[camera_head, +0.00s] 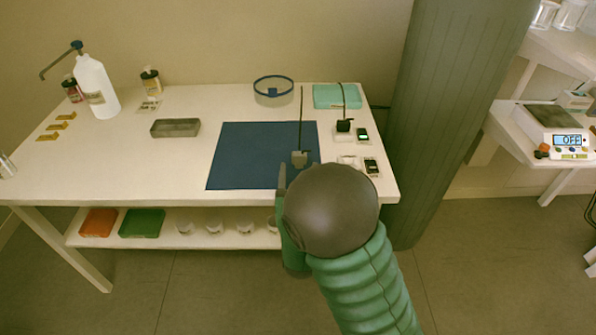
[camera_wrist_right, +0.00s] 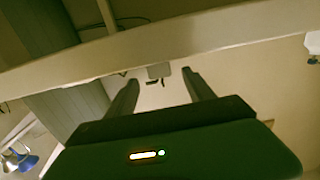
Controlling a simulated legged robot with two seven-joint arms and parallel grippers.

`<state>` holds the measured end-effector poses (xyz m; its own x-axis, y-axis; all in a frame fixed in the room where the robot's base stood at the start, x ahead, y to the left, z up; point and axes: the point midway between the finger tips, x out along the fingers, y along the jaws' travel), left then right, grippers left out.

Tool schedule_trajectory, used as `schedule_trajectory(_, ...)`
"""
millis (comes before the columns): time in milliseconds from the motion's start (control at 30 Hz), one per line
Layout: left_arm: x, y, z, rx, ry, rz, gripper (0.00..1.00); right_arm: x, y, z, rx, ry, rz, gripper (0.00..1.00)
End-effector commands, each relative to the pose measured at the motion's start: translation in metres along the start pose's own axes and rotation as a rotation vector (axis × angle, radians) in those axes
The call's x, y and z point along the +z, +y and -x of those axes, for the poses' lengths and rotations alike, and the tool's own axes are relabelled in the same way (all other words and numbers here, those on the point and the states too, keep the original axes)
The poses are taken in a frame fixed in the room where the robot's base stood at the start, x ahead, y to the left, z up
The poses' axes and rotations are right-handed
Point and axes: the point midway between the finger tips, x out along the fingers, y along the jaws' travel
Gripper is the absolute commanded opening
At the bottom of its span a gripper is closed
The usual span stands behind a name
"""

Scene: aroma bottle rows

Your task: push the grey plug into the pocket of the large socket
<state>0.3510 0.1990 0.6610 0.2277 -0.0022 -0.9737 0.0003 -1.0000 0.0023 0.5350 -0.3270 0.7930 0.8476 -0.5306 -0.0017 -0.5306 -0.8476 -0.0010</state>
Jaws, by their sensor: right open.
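The grey plug (camera_head: 300,158) stands on the blue mat (camera_head: 240,160), near its right edge, with a thin dark cable rising from it. A pale grey block (camera_wrist_right: 158,71) shows beyond my fingertips in the right wrist view; I cannot tell whether it is the plug. I cannot tell for sure which thing is the large socket; a small white item (camera_head: 348,161) lies right of the mat. My right gripper (camera_head: 283,178) is at the table's front edge, nearer than the plug and apart from it. In the right wrist view its fingers (camera_wrist_right: 160,82) are open and empty. My left gripper is not in view.
A black plug-like block (camera_head: 344,126) with a cable and two small dark devices (camera_head: 371,166) stand at the table's right. A grey tray (camera_head: 175,128) and a white pump bottle (camera_head: 97,88) stand left. A grey-green column (camera_head: 440,110) rises beside the table. Most of the mat is clear.

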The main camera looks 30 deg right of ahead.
Motion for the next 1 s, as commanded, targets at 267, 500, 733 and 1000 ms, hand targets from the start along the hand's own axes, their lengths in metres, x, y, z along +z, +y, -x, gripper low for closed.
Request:
schedule_trajectory(267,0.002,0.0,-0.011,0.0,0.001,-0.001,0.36,-0.002,-0.002,-0.036,0.0,0.007,0.005,0.62)
schedule_trajectory(500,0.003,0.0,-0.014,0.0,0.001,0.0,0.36,-0.004,-0.001,-0.061,-0.002,0.002,0.004,0.62)
schedule_trajectory(733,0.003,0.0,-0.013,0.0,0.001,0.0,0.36,-0.004,-0.001,-0.06,-0.002,0.002,0.004,0.5)
schedule_trajectory(1000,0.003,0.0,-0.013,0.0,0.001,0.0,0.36,-0.004,-0.002,-0.06,-0.002,0.003,0.004,0.15)
